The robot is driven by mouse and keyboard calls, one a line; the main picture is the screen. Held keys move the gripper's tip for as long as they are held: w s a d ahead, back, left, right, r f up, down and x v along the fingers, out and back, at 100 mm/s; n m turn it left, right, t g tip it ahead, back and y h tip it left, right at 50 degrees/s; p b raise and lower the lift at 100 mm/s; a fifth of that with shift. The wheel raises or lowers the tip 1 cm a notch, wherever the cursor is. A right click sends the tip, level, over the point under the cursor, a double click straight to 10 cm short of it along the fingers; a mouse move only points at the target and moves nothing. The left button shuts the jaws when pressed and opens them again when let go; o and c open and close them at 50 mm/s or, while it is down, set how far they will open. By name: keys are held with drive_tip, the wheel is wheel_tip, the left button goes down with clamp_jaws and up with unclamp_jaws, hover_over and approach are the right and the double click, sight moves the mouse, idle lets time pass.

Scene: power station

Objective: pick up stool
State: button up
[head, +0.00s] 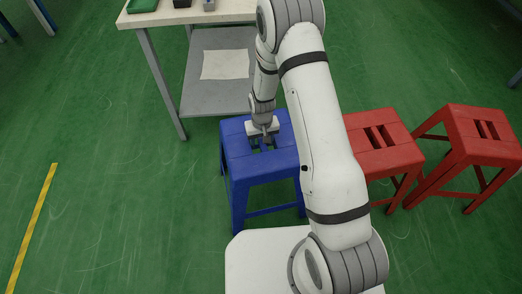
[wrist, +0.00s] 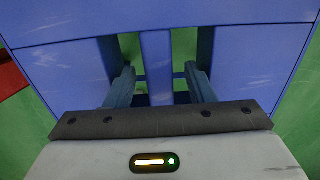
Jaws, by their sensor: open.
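A blue stool (head: 262,166) stands upright on the green floor in the head view, in front of my base. Its seat has two slots with a bar between them. My gripper (head: 262,140) points down at the middle of the seat. In the wrist view the blue seat (wrist: 255,65) fills most of the picture. The two fingers of my gripper (wrist: 158,80) are apart, one on each side of the central bar (wrist: 157,65), and seem to reach into the slots. A gap shows between the bar and each finger. The fingertips are partly hidden.
Two red stools, one near (head: 382,150) and one farther right (head: 484,135), stand right of the blue stool. A workbench (head: 170,15) with a grey lower shelf (head: 200,98) stands behind it. The floor on the left is open, with a yellow line (head: 32,225).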

wheel_tip(320, 180, down, 3)
drive_tip(key=shift+r, duration=0.2)
drive_tip(key=shift+c, duration=0.3)
clamp_jaws()
drive_tip(key=shift+r, duration=0.1)
